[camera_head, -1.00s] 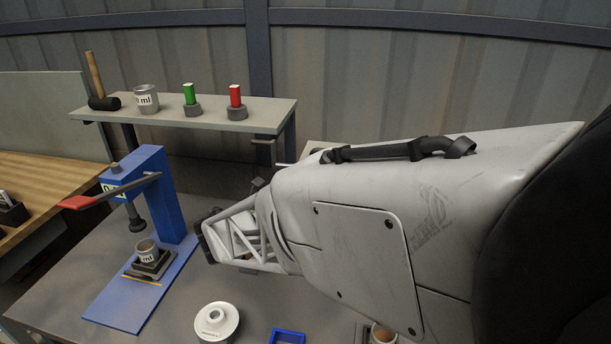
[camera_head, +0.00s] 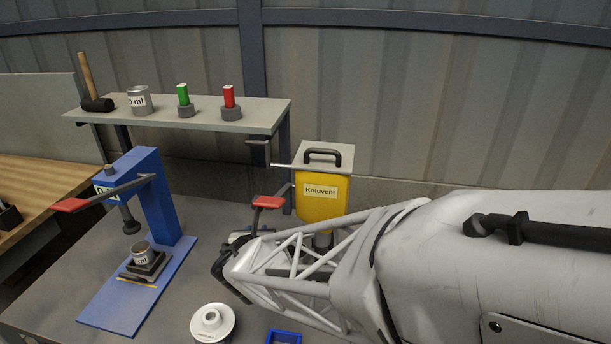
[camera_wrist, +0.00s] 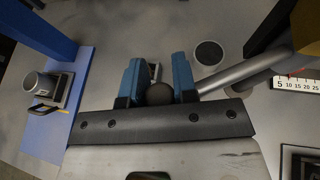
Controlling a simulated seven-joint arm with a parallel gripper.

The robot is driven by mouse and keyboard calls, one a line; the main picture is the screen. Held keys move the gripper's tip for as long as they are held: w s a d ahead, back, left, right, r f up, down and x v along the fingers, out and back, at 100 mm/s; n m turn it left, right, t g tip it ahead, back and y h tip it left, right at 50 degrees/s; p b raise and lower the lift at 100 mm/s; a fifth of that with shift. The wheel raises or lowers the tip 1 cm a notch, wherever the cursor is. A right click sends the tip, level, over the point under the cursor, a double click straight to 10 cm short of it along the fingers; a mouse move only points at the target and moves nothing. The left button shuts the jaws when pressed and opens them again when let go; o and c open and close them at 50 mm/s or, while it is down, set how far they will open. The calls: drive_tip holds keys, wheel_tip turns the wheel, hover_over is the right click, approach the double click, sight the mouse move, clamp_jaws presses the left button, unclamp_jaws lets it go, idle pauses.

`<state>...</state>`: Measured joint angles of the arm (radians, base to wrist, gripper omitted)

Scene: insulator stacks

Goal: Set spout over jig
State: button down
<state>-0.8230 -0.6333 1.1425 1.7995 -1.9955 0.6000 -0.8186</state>
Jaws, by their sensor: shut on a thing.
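My gripper (camera_wrist: 158,85) has two blue fingers closed around a dark, round-ended piece (camera_wrist: 160,94). A small light grey part shows between the fingertips. A silver pipe (camera_wrist: 245,72), which looks like the spout, slants from the right finger toward a yellow body; whether it joins the held piece is hidden. In the head view, the yellow Koluvent can (camera_head: 320,200) stands behind my arm, and the fingers are hidden. A dark block (camera_head: 147,265), which may be the jig, sits on the blue press base with a grey cup (camera_head: 141,253) on it. They also show at left in the wrist view.
The blue press (camera_head: 160,200) stands at left. A red-handled lever (camera_head: 268,202) rises beside the can. A white round part (camera_head: 212,322) and a blue tray (camera_head: 284,337) lie in front.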

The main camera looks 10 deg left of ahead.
drive_tip(key=shift+s+d+y, duration=0.1)
drive_tip(key=shift+s+y, duration=0.05)
drive_tip(key=shift+y, duration=0.15)
drive_tip(key=c, duration=0.9)
unclamp_jaws()
drive_tip(key=shift+w, duration=0.2)
